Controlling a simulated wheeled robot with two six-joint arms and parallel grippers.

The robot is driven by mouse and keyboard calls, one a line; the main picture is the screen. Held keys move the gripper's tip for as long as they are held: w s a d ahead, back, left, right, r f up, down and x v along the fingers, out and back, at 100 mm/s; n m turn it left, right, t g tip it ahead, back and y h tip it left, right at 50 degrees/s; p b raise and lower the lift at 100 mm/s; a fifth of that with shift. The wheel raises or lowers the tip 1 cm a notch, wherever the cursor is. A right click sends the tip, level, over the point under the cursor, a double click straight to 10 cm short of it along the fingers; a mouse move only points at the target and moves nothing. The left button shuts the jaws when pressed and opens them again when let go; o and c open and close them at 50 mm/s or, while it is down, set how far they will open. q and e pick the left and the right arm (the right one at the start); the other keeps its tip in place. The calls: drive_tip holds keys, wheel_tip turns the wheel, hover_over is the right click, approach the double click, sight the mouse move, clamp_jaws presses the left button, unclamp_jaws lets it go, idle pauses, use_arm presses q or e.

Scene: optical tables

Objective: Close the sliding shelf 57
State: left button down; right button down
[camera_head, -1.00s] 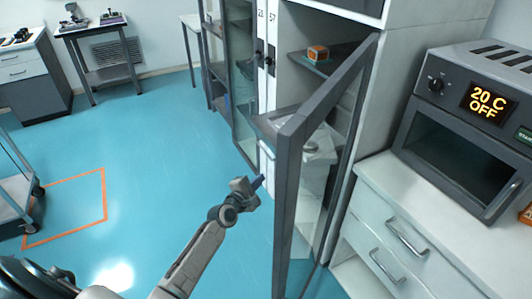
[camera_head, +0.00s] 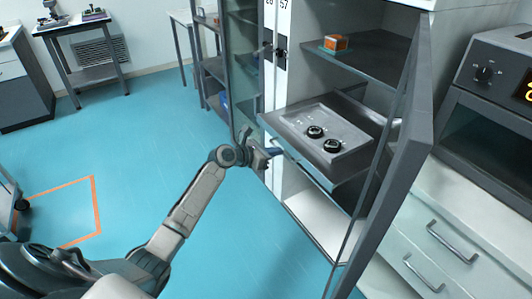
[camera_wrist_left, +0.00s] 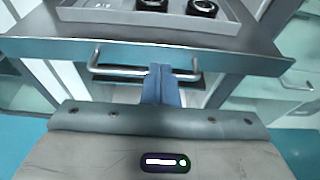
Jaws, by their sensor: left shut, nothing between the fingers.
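The sliding shelf (camera_head: 375,122) is pulled partly out of the cabinet marked 57. It carries a grey tray (camera_head: 362,150) with two black round items on it. In the left wrist view the shelf's front (camera_wrist_left: 230,54) spans the picture, with a metal bar handle (camera_wrist_left: 108,70) below its edge. My left gripper (camera_head: 276,152) is at the shelf's front edge. My right gripper is not in view.
The glass cabinet door (camera_head: 408,150) stands open to the right of the shelf. An orange box (camera_head: 336,42) sits on the fixed shelf above. An oven (camera_head: 490,100) stands on a drawer unit at the right. Open blue floor lies to the left.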

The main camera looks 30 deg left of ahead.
sight(292, 150)
use_arm(q)
drive_tip(key=shift+x, duration=1.95)
